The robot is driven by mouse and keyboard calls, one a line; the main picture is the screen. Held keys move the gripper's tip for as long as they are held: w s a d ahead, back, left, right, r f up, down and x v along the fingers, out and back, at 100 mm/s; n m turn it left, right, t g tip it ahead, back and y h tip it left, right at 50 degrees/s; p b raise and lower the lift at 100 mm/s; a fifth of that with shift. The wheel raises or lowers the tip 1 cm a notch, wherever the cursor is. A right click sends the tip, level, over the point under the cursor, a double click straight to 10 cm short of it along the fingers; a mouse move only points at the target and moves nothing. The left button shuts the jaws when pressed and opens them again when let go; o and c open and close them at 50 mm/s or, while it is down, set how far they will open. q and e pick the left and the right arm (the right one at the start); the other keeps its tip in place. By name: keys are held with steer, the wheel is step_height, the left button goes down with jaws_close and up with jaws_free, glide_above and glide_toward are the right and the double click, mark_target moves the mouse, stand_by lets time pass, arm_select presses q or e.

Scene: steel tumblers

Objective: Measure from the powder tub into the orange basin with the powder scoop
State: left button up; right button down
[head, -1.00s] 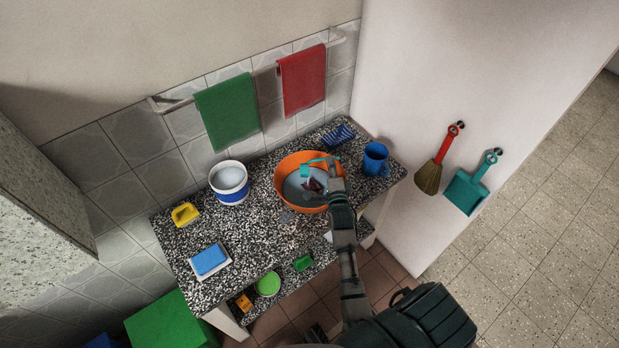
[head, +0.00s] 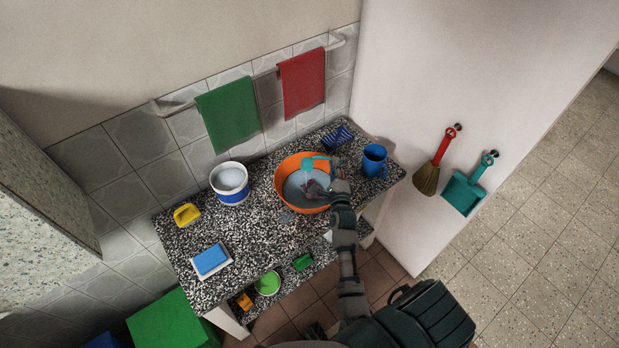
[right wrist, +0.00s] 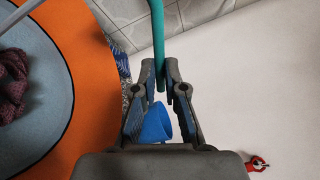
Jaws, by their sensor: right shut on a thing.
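The orange basin (head: 279,185) stands on the speckled counter, with grey-blue water and a dark red cloth (head: 314,188) inside. My right gripper (head: 338,178) is at the basin's right rim, shut on the teal handle of the powder scoop (head: 308,163). The scoop's head is over the basin; I cannot tell whether it holds powder. In the right wrist view the handle (right wrist: 158,45) runs up from between the fingers (right wrist: 165,75), and the scoop's head is not visible. The powder tub (head: 231,196), white with a blue band, stands open to the left, with pale contents. My left gripper is not in view.
A blue mug (head: 375,160) stands right of the basin, and a blue striped item (head: 338,138) behind it. A yellow dish (head: 187,214) and a blue sponge (head: 210,260) are at left. Green (head: 228,112) and red (head: 303,82) towels hang behind. Bare counter lies between tub and sponge.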

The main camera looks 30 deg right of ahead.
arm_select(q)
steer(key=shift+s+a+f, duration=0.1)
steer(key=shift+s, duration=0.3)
arm_select(e)
steer(key=shift+d+m, duration=0.1)
steer(key=shift+m, duration=0.6)
stand_by(0.6)
